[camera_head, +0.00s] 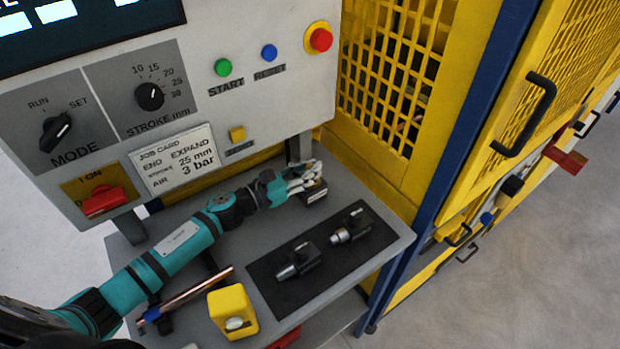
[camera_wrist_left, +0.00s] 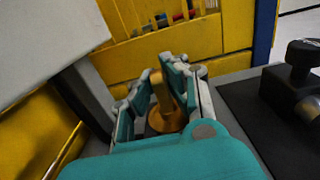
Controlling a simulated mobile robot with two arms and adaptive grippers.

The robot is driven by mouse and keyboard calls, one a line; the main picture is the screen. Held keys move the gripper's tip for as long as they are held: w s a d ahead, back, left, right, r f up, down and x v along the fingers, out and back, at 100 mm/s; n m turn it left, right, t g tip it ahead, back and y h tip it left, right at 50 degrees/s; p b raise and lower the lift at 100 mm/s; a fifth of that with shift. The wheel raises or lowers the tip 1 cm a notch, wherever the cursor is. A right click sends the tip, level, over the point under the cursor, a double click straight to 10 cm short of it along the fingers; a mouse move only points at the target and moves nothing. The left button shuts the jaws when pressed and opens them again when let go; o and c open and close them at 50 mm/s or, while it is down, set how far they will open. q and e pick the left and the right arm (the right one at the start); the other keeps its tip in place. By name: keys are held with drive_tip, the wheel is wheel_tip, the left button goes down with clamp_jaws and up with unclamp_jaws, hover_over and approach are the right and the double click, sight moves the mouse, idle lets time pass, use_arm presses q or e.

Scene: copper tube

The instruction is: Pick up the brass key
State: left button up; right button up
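The brass key (camera_wrist_left: 166,112) shows in the left wrist view as a gold upright piece with a rounded lower part. It stands between the two fingers of my left gripper (camera_wrist_left: 168,85). The fingers flank it closely on both sides; whether both touch it is not clear. In the head view my left gripper (camera_head: 305,183) is at the back of the grey shelf, below the control panel, and its fingers and wrist hide the key there. My right gripper is in neither view.
The grey shelf (camera_head: 385,228) holds a black mat (camera_head: 318,262) with two dark tool heads, a copper tube (camera_head: 198,290) and a yellow block (camera_head: 232,312). The control panel (camera_head: 225,125) overhangs the left arm. A yellow mesh guard (camera_head: 395,80) stands behind.

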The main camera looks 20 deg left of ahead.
use_arm(q)
clamp_jaws()
wheel_tip(320, 180, up, 10)
drive_tip(key=p, duration=0.7)
drive_tip(key=shift+p, duration=0.3)
